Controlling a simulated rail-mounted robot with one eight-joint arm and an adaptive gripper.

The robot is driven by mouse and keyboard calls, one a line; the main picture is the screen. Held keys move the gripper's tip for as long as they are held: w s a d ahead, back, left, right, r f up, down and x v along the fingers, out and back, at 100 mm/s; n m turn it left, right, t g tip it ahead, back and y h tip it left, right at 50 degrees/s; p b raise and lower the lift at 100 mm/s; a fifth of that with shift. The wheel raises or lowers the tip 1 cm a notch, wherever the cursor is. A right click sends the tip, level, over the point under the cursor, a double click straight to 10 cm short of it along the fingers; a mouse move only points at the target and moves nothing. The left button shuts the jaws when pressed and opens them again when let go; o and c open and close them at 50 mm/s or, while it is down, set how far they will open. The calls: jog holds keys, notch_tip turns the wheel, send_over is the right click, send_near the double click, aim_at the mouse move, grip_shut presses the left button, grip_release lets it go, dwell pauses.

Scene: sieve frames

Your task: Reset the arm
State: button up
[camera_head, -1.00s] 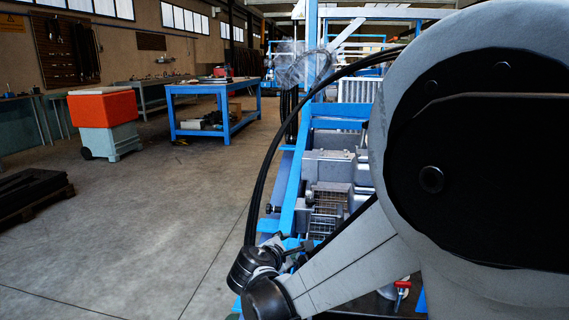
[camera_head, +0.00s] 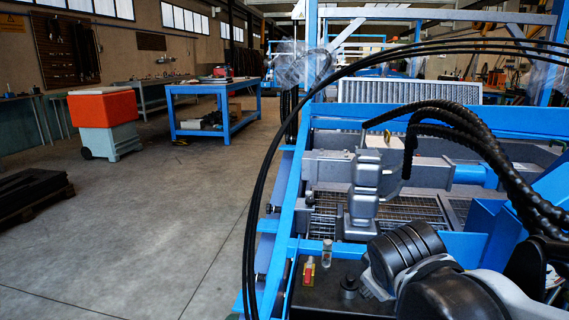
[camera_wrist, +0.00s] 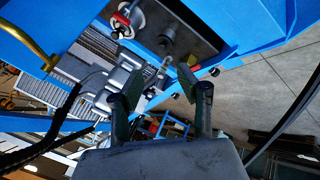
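My gripper (camera_wrist: 160,80) shows in the wrist view with its two dark fingers apart and nothing between them. It points over the blue-framed machine, above a dark plate (camera_wrist: 185,35) with a round fitting and a red part. In the head view my arm, with dark ribbed rings, is at the lower right, and I cannot make out the fingers there. A metal mesh (camera_head: 325,228) lies flat inside the machine, partly hidden by grey blocks. A grey ribbed panel (camera_head: 410,92) leans at the machine's back.
The machine's blue frame (camera_head: 284,205) runs along the centre. A red valve (camera_head: 309,270) stands at its front. Black hoses arch over it. A blue table (camera_head: 215,88), an orange-topped bin (camera_head: 103,108) and a pallet stand left. The floor (camera_head: 170,200) between is clear.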

jog(key=s+d+f+m+y, duration=0.1)
jog(key=s+d+m+y, duration=0.1)
jog(key=s+m, duration=0.7)
notch_tip(320, 180, up, 18)
jog(key=s+n+p, duration=0.1)
jog(key=n+p, duration=0.1)
jog(key=p, duration=1.6)
jog(key=shift+s+a, duration=0.3)
jog(key=shift+a, duration=0.1)
